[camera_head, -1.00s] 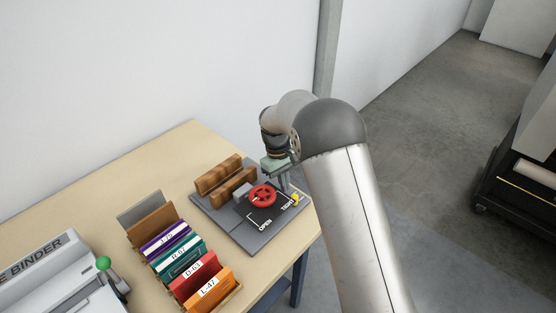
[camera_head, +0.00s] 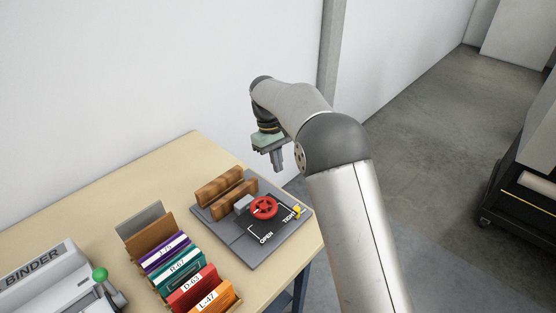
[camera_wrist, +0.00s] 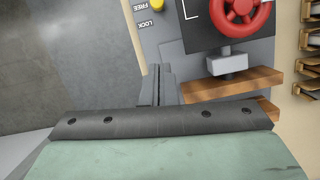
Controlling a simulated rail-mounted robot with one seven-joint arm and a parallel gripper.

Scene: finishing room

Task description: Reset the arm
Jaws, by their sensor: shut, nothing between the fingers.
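My gripper (camera_head: 277,163) hangs in the air above the back right of the table, pointing down, over the far side of the grey press base. Its fingers are shut with nothing between them. In the wrist view my gripper (camera_wrist: 157,88) shows its closed fingers in the middle, apart from the press. The press (camera_head: 240,228) has a red handwheel (camera_head: 264,208), two brown wooden bars and a dark plate marked OPEN and TIGHT. The red handwheel also shows at the top of the wrist view (camera_wrist: 243,12).
A rack of coloured labelled books (camera_head: 180,262) stands left of the press. A binder machine (camera_head: 45,280) with a green-knobbed lever is at the lower left. A yellow knob (camera_wrist: 157,4) sits by the FREE and LOCK marks. A dark cart (camera_head: 520,190) stands right; the floor between is clear.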

